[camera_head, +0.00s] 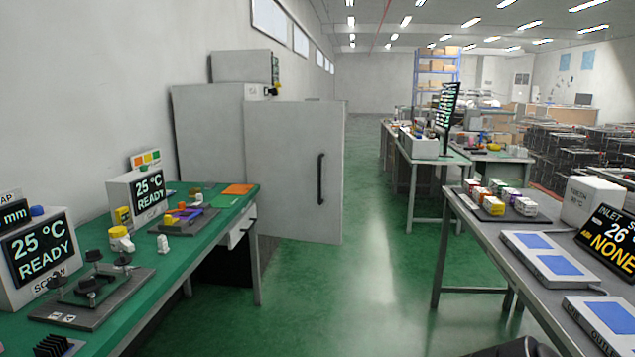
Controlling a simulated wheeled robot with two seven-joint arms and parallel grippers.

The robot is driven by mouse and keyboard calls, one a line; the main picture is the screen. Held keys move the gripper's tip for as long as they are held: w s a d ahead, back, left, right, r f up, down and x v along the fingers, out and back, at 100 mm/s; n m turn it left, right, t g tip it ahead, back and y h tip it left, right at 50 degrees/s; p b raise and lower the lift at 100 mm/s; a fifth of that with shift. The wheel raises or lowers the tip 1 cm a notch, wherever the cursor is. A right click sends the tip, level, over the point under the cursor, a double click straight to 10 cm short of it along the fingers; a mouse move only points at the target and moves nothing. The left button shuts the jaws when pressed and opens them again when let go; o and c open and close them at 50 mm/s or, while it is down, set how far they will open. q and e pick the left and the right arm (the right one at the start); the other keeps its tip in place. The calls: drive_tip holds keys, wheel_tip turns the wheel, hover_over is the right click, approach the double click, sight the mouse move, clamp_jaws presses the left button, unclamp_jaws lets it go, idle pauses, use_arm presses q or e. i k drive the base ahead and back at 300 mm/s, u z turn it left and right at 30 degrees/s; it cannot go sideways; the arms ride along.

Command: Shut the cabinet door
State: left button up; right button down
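A tall light grey cabinet (208,140) stands against the left wall, behind the green-topped bench. Its grey door (285,165) is swung open and stands out to the right of the cabinet body. A black vertical handle (321,180) is near the door's free right edge. The inside of the cabinet is hidden from here. Neither of my grippers shows in the view, and nothing touches the door or its handle.
A green-topped bench (130,290) with displays and fixtures is at the left, its far end close to the door. A grey table (490,240) is at the right. The green floor (375,285) between them is clear up to the door.

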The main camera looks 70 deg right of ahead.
sight(295, 149)
drive_tip(key=z, duration=2)
drive_tip(key=i, duration=1.95)
drive_tip(key=z, duration=0.55)
drive_tip(key=i, duration=0.9)
drive_tip(key=u, duration=0.6)
drive_tip(key=i, duration=0.65)
drive_tip(key=u, duration=0.55)
